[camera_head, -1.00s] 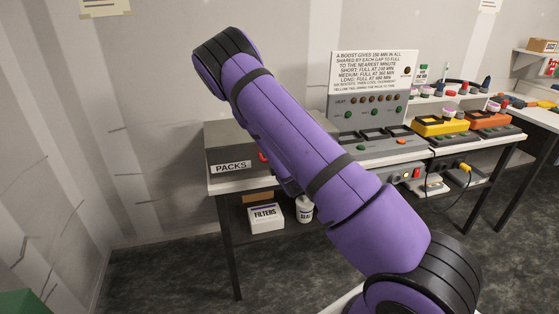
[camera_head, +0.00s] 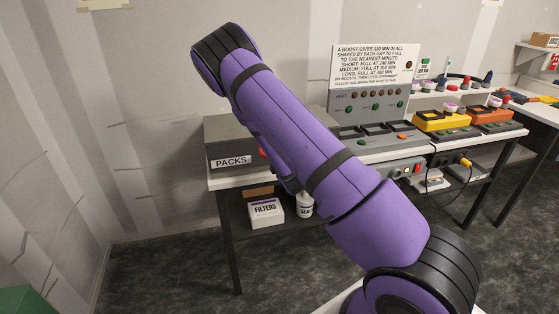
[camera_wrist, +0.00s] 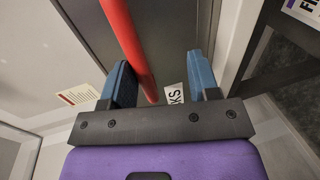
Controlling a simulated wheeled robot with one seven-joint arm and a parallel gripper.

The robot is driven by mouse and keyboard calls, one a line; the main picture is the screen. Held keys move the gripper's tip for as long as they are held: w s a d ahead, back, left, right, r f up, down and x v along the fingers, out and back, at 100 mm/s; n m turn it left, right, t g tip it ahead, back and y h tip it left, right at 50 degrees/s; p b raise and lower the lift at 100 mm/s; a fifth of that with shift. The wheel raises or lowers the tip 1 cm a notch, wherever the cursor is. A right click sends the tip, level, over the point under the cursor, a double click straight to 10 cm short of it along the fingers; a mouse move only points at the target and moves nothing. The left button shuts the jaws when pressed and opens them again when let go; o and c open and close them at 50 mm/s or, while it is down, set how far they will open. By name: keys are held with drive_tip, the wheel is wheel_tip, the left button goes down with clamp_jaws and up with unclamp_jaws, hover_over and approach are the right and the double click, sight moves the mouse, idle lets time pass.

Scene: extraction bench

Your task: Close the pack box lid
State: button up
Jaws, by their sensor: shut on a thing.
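The grey pack box (camera_head: 225,150) with a "PACKS" label stands at the left end of the bench in the head view. Its top shows grey on the left; my arm hides the rest, so I cannot tell how far the lid is open. A small red part (camera_head: 263,153) shows at its front, beside my arm. The bar lies nearer the left finger. The head view does not show my fingers.
A grey heater unit with a sign (camera_head: 374,68) stands behind my arm on the bench. Yellow (camera_head: 442,123) and orange (camera_head: 490,118) units stand further right. A white "FILTERS" box (camera_head: 266,213) and a white bottle (camera_head: 305,205) are under the bench.

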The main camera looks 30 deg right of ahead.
drive_tip(key=v, duration=1)
drive_tip(key=shift+s, duration=0.2)
drive_tip(key=shift+w+r, duration=0.1)
drive_tip(key=s+a+r+m+g+y, duration=0.1)
drive_tip(key=s+a+r+m+g, duration=0.1)
drive_tip(key=r+m, duration=0.35)
drive_tip(key=s+a+r+m+g+y, duration=0.1)
drive_tip(key=s+a+r+m+g, duration=0.15)
drive_tip(key=r, duration=0.55)
drive_tip(key=s+a+r+m+g+y, duration=0.1)
drive_tip(key=a+r+m, duration=0.15)
drive_tip(key=r, duration=0.35)
drive_tip(key=s+a+r+m+g, duration=0.1)
drive_tip(key=s+r, duration=0.3)
drive_tip(key=s, duration=0.4)
drive_tip(key=s+a+r+m+g, duration=0.1)
drive_tip(key=s+a+r+m, duration=0.1)
drive_tip(key=s+r, duration=0.3)
drive_tip(key=s+a+r+m+g+y, duration=0.1)
drive_tip(key=s+r, duration=0.4)
drive_tip(key=s, duration=0.7)
drive_tip(key=shift+a+g, duration=0.35)
drive_tip(key=shift+g, duration=0.2)
drive_tip(key=shift+s, duration=0.1)
